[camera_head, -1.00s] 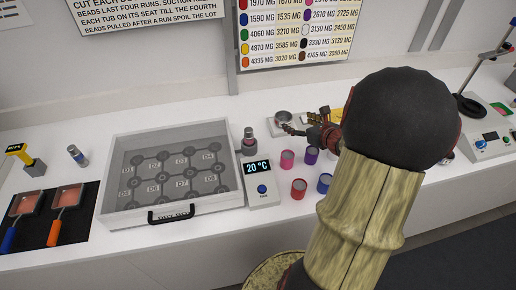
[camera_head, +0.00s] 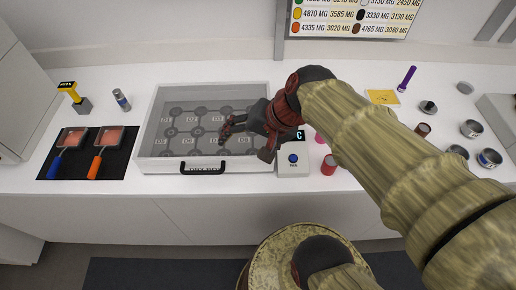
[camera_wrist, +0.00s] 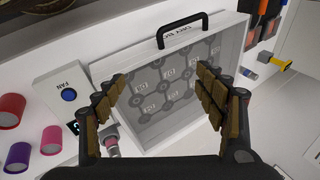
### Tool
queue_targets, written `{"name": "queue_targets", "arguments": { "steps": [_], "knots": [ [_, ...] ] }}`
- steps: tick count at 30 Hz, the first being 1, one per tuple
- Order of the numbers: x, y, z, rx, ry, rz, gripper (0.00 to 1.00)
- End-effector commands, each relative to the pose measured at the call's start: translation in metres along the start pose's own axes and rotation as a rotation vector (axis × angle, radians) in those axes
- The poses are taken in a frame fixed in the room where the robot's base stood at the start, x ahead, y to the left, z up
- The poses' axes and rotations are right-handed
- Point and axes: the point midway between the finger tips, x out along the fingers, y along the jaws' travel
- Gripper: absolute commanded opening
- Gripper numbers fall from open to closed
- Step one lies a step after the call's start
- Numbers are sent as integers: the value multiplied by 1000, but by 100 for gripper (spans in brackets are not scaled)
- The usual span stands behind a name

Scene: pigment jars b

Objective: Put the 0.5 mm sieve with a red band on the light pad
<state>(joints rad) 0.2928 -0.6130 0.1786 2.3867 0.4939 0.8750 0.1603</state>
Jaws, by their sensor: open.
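Several round metal sieve-like dishes stand on the right of the counter in the head view: a dark-centred one (camera_head: 428,107), one (camera_head: 472,128), one (camera_head: 457,152) and one with a bluish side (camera_head: 489,158). I cannot make out a red band or a mesh size on any of them. I cannot identify the light pad for certain. My gripper (camera_head: 230,128) hangs over the right part of the grey-floored drawer tray (camera_head: 145,150), far left of the dishes. In the wrist view my gripper (camera_wrist: 160,100) is open, with nothing between its fingers.
A fan box (camera_head: 293,166) stands right of the tray, with a red jar (camera_head: 328,165) beside it. Red, purple and pink jars show in the wrist view. A yellow sheet (camera_head: 382,97) lies at the back. My arm hides part of the counter.

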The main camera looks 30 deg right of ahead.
Motion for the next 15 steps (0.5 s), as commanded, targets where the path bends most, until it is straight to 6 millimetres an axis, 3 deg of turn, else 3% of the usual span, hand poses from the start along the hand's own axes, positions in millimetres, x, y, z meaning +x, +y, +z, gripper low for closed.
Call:
{"name": "queue_targets", "arguments": {
  "steps": [3,6,10,15],
  "knots": [
    [-18,4,22,-311,34,83,71],
    [-32,10,30,-518,67,144,71],
    [-45,16,32,-693,104,199,71],
    [-52,19,31,-775,123,229,71]
  ]
}}
